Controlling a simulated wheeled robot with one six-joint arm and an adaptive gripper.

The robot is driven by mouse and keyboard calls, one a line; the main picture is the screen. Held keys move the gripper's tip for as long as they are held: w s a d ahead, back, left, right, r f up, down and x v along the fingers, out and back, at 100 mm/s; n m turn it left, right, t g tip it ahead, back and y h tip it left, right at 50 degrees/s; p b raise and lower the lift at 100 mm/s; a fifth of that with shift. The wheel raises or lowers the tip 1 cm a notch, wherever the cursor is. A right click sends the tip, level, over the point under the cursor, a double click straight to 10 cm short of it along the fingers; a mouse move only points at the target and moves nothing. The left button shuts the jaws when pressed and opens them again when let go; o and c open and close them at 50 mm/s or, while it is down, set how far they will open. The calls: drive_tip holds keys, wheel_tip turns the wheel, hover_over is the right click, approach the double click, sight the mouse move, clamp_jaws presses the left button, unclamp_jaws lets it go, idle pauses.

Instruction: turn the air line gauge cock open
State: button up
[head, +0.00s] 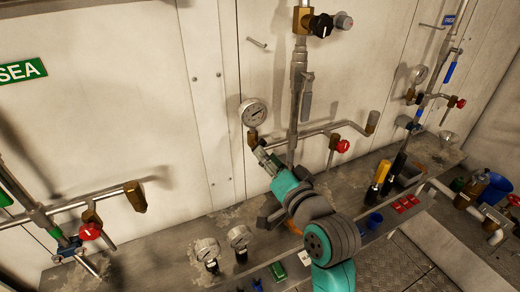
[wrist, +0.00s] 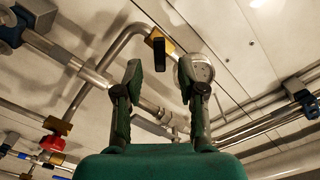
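A round white-faced gauge (head: 253,112) stands on a brass cock (head: 252,138) at the left end of a steel branch pipe. My gripper (head: 262,157) is just below this cock and hides part of it in the head view. In the wrist view, my gripper (wrist: 160,75) is open and empty. The brass cock shows beyond and between its fingertips, with its dark lever (wrist: 160,54). The gauge (wrist: 198,68) is partly behind the right finger. I see no contact between fingers and lever. No label naming the air line is readable here.
A red-handled valve (head: 342,146) sits on the same branch, right of my gripper. A vertical pipe (head: 298,80) rises close by. Two loose gauges (head: 207,250) (head: 239,237) stand on the bench below. Another gauge (head: 418,75) is on the pipework further right.

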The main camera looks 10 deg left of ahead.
sight(258, 145)
drive_tip(key=shift+x, duration=2)
clamp_jaws()
